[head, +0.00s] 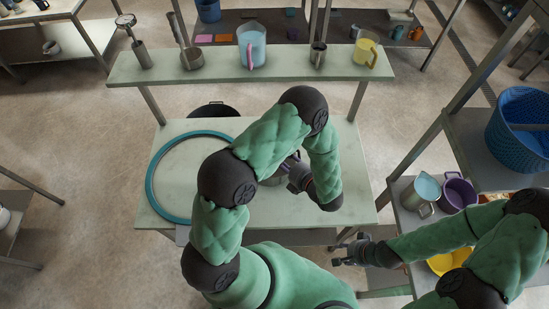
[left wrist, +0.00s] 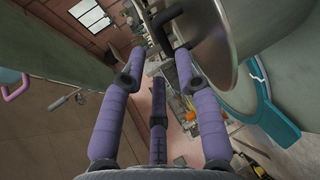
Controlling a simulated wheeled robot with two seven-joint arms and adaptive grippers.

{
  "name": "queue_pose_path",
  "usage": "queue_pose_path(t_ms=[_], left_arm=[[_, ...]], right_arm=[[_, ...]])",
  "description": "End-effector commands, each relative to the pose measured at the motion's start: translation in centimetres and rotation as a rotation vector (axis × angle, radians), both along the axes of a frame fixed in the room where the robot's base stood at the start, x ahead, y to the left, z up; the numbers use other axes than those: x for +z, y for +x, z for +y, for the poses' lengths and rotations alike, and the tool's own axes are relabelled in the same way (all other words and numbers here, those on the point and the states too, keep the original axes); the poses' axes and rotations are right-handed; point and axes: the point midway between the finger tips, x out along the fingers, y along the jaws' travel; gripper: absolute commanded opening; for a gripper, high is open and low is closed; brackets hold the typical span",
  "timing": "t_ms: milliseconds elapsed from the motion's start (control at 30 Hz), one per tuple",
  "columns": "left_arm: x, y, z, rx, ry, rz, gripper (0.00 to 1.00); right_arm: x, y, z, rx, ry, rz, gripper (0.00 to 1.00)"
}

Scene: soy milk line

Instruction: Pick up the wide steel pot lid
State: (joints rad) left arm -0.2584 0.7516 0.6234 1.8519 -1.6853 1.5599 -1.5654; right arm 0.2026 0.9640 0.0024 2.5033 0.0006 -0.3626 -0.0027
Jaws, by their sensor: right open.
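A large round steel piece with a dark handle, which looks like the wide pot lid (left wrist: 225,40), fills the upper right of the left wrist view. Its dark handle (left wrist: 163,18) lies just beyond my left gripper's fingertips. My left gripper (left wrist: 158,70) has its purple fingers spread, with nothing visibly held between them. In the head view my left gripper (head: 295,170) is over the middle of the table, and my arm hides most of what is under it. My right gripper (head: 347,252) is open and empty, low beside the table's front right corner.
A large teal ring (head: 152,190) lies on the left of the pale table (head: 345,190). A raised shelf (head: 215,74) behind holds a blue pitcher (head: 252,45), a yellow mug (head: 366,52) and steel tools. A right-hand rack holds a blue basket (head: 515,125) and a purple pot (head: 458,192).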

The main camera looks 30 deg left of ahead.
Motion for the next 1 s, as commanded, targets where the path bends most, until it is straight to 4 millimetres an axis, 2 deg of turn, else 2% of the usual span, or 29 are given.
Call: queue_pose_path(t_ms=[300, 633, 667, 700, 767, 1000], left_arm=[[-1.5, 1.4, 3.5, 0.004, -0.001, 0.001, 0.32], [-1.6, 1.7, 3.9, 0.0, 0.0, -0.001, 0.32], [-1.6, 1.7, 3.9, 0.0, 0.0, -0.001, 0.27], [-1.6, 1.7, 3.9, 0.001, -0.001, 0.0, 0.15], [-1.7, 1.6, 3.9, 0.001, -0.001, 0.0, 0.0], [-1.7, 1.6, 3.9, 0.001, -0.002, 0.0, 0.0]], right_arm=[[0.0, 0.0, 0.0, 0.0, 0.0, 0.0, 0.42], [0.0, 0.0, 0.0, 0.0, 0.0, 0.0, 0.42], [0.0, 0.0, 0.0, 0.0, 0.0, 0.0, 0.42], [0.0, 0.0, 0.0, 0.0, 0.0, 0.0, 0.42], [0.0, 0.0, 0.0, 0.0, 0.0, 0.0, 0.42], [0.0, 0.0, 0.0, 0.0, 0.0, 0.0, 0.42]])
